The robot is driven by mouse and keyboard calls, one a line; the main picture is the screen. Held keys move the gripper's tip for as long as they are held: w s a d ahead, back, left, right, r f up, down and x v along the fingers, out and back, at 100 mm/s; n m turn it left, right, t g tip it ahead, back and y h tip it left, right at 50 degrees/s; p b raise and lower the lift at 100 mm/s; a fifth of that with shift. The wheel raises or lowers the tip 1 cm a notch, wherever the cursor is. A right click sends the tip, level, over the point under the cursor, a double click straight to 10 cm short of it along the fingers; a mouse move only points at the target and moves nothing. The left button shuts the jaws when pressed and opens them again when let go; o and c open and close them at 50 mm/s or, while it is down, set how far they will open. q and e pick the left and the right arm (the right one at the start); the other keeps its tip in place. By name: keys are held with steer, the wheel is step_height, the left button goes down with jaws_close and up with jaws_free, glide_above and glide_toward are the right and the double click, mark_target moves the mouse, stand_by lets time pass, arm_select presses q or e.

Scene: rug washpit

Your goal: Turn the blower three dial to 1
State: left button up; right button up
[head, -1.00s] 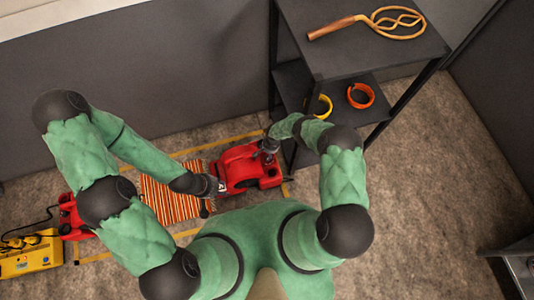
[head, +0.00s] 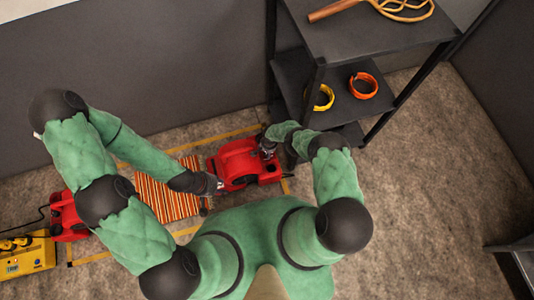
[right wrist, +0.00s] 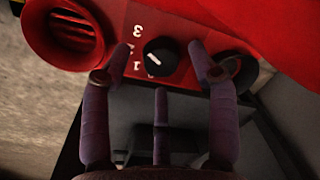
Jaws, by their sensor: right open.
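A red blower (head: 235,160) stands on the floor in front of me in the head view. In the right wrist view its red panel (right wrist: 215,22) fills the top, with a round black dial (right wrist: 160,57) bearing a white pointer line. White figures, including a 3 and a 1, stand beside the dial and look upside down; some are partly hidden by a finger. My right gripper (right wrist: 158,52) is open, with its fingers on either side of the dial; I cannot tell whether they touch it. My left gripper (head: 217,184) is at the blower's left side; its jaws are too small to judge.
Another red blower (head: 66,214) and a yellow power box (head: 25,255) are at the left. A striped orange rug (head: 165,197) lies between the blowers. A dark shelf (head: 365,35) with a yellow ring (head: 322,97) and an orange ring (head: 363,85) stands at the back right.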

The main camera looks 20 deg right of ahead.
steer(key=shift+f, duration=0.65)
steer(key=c, duration=1.1)
steer(key=shift+c, duration=0.3)
